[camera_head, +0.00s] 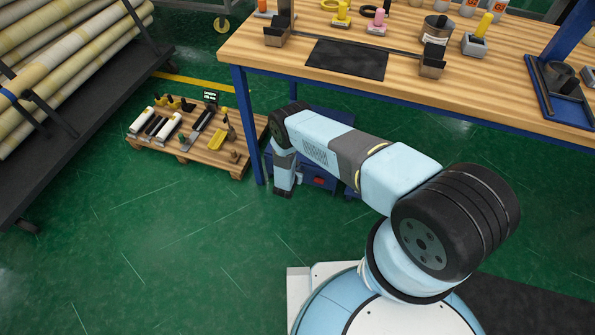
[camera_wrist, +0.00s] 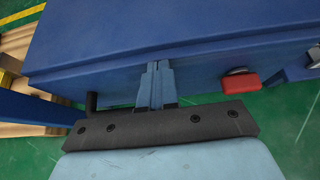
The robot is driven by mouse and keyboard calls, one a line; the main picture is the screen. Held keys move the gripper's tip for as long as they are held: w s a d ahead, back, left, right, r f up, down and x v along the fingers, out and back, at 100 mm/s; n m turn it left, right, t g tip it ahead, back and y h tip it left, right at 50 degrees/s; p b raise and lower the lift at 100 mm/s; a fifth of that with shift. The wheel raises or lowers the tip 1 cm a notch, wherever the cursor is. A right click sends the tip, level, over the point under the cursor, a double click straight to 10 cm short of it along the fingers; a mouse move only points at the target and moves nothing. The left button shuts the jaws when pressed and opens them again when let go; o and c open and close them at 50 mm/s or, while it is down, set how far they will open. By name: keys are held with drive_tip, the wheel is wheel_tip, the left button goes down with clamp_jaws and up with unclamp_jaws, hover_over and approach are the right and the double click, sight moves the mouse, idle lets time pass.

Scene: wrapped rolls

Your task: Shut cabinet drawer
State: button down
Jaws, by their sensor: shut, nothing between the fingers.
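The blue cabinet (camera_head: 338,117) stands under the workbench, partly hidden behind my arm. In the wrist view the cabinet (camera_wrist: 180,25) fills the upper part, with a long edge running across it. A red piece with a dark mount (camera_wrist: 241,83) sits on its front, to the right of my fingers; it also shows in the head view (camera_head: 318,181). My gripper (camera_wrist: 156,70) is shut and empty, its fingertips at the cabinet's front edge. I cannot tell whether they touch. In the head view my gripper (camera_head: 284,192) points down beside the cabinet's left side. How far the drawer stands out is unclear.
The wooden workbench (camera_head: 480,55) with blue legs stands above the cabinet; one leg (camera_head: 246,125) is close left of my gripper. A pallet with tools (camera_head: 205,150) lies further left. A rack of wrapped rolls (camera_head: 60,50) stands at far left. Green floor in front is clear.

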drive_tip(key=shift+w+d+r, duration=0.1)
drive_tip(key=shift+w+d, duration=0.05)
drive_tip(key=shift+w, duration=0.35)
drive_tip(key=shift+w+d+r, duration=0.1)
drive_tip(key=shift+w+d, duration=0.05)
drive_tip(key=shift+w, duration=0.3)
drive_tip(key=shift+w+d+r, duration=0.2)
drive_tip(key=shift+w, duration=0.25)
drive_tip(key=s+a+r, duration=0.2)
drive_tip(key=s, duration=0.4)
drive_tip(key=s+a+r, duration=0.2)
drive_tip(key=s+a, duration=0.1)
drive_tip(key=s, duration=0.4)
drive_tip(key=shift+s, duration=0.25)
